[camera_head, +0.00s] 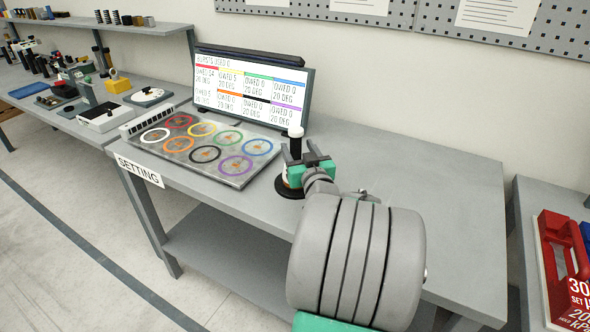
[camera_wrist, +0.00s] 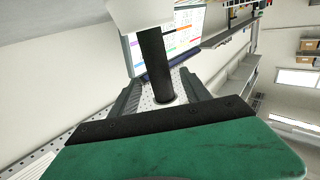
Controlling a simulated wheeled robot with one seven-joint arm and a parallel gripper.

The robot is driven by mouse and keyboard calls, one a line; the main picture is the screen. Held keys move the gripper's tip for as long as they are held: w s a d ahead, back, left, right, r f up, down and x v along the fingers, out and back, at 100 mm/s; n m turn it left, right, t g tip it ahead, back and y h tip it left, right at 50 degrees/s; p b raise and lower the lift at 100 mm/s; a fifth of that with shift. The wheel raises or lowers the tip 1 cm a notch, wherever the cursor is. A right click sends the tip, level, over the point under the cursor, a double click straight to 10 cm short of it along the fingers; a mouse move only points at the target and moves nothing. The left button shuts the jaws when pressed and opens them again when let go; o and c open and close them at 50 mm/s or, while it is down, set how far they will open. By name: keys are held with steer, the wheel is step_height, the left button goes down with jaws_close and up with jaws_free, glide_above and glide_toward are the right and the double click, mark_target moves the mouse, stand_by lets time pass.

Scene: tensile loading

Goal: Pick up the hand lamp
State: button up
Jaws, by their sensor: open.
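The hand lamp, as I take it, is an upright black cylinder with a white top (camera_head: 295,132) on the setting bench, just right of the screen. In the wrist view its black handle (camera_wrist: 157,68) stands between my fingers, with the pale head cut off by the top edge. A round black base (camera_head: 284,189) shows low at the bench top, partly hidden by my gripper; I cannot tell whether it is part of the lamp or a stand. My gripper (camera_head: 299,155) is open, a finger on either side of the handle, with gaps visible in the wrist view (camera_wrist: 163,95).
A panel of coloured rings (camera_head: 205,148) lies left of my gripper, with a screen (camera_head: 252,88) behind it. The bench's right part (camera_head: 455,190) is clear. Another bench at far right holds a red-handled device (camera_head: 565,255). A cluttered bench (camera_head: 80,125) stands at left.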

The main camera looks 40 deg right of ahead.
steer(key=p+x, duration=0.1)
steer(key=x, duration=0.3)
steer(key=shift+w+r, duration=0.2)
steer(key=shift+w, duration=0.1)
steer(key=shift+w+d+f, duration=0.1)
steer(key=shift+w+d, duration=0.15)
steer(key=shift+w, duration=0.15)
steer(key=shift+s, duration=0.1)
steer(key=shift+c, duration=0.3)
jaws_close()
stand_by(0.4)
